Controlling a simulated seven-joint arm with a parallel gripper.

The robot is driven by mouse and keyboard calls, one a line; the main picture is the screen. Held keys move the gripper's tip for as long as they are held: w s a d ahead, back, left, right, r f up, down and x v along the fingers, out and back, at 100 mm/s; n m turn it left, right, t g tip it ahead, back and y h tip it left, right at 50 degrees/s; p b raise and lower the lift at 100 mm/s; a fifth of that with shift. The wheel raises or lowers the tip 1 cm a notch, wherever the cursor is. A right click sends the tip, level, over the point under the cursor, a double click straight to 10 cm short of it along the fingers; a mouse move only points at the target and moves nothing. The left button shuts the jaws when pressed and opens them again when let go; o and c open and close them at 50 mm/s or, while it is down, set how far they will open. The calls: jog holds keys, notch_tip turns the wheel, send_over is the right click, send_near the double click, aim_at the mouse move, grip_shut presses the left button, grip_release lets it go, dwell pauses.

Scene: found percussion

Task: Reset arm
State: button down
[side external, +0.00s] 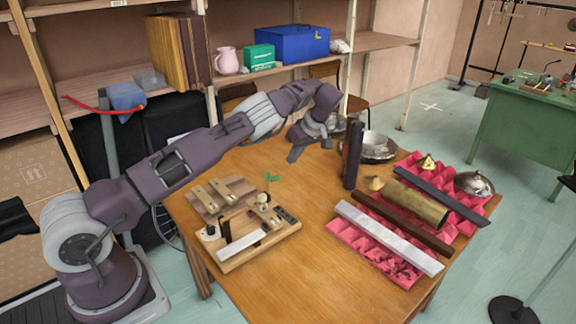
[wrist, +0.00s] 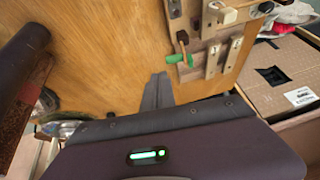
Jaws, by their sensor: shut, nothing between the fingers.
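My gripper (side external: 295,153) is over the far left part of the wooden table (side external: 290,285), with its fingers pointing down. In the wrist view, my gripper (wrist: 160,76) shows its two dark fingers together and nothing between them. My arm reaches out low over the table from its base at the left. The gripper is behind the wooden board instrument (side external: 262,255) and left of the dark upright block (side external: 352,155), apart from both.
Pink foam (side external: 350,235) at right bears a pale bar (side external: 388,238), a dark bar (side external: 405,222) and a brass tube (side external: 415,205). A metal bowl (side external: 378,148) sits behind the upright block. Shelves stand behind the table. The front middle of the table is clear.

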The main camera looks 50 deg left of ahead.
notch_tip(320, 180, up, 13)
jog(key=s+d+t+h, duration=0.1)
jog(key=s+h, duration=0.1)
jog(key=s, duration=0.1)
jog(key=s+d+r+m+t+h, duration=0.3)
jog(key=s+d+r+m, duration=0.3)
jog(key=s+d+r, duration=0.45)
jog(key=s+d+r+m+t+h, duration=0.1)
jog(key=s+d+r+m, duration=0.15)
jog(key=s, duration=0.35)
jog(key=s+d+r+m, duration=0.2)
jog(key=s+d, duration=0.1)
jog(key=s, duration=0.4)
jog(key=s+d+f+m, duration=0.2)
jog(key=s+f+m, duration=0.1)
jog(key=s, duration=0.4)
jog(key=s+d+f+m+t, duration=0.1)
jog(key=s+d+f+m, duration=0.2)
jog(key=s, duration=0.4)
jog(key=shift+s+d+m+t+y, duration=0.15)
jog(key=shift+d+m+t+y, duration=0.2)
jog(key=shift+m, duration=0.1)
